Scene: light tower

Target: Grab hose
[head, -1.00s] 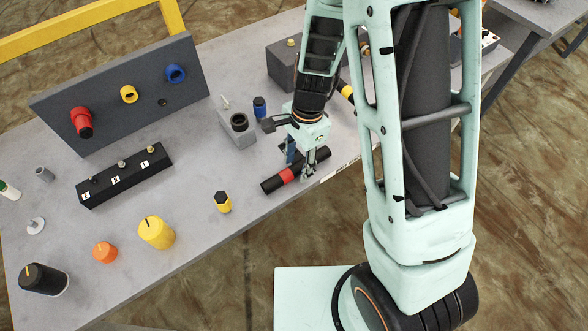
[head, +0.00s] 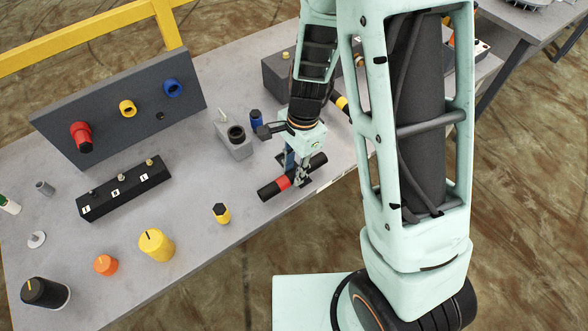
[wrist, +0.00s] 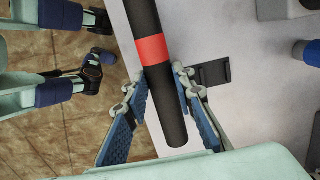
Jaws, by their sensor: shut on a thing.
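The hose is a black tube with a red band (head: 283,183), lying on the grey table near its front edge. My gripper (head: 297,178) reaches down to it from above and is shut on its black part, beside the red band. In the wrist view the hose (wrist: 150,20) runs between the blue-padded fingers of my gripper (wrist: 160,80). Its rounded end points toward the palm. In the head view the fingers partly cover the hose.
A grey block with a socket (head: 236,145) and a blue-capped piece (head: 256,122) stand behind my gripper. A yellow-black knob (head: 221,213) lies left of the hose. An upright panel with coloured ports (head: 112,122) stands at the left. The table's front edge is close.

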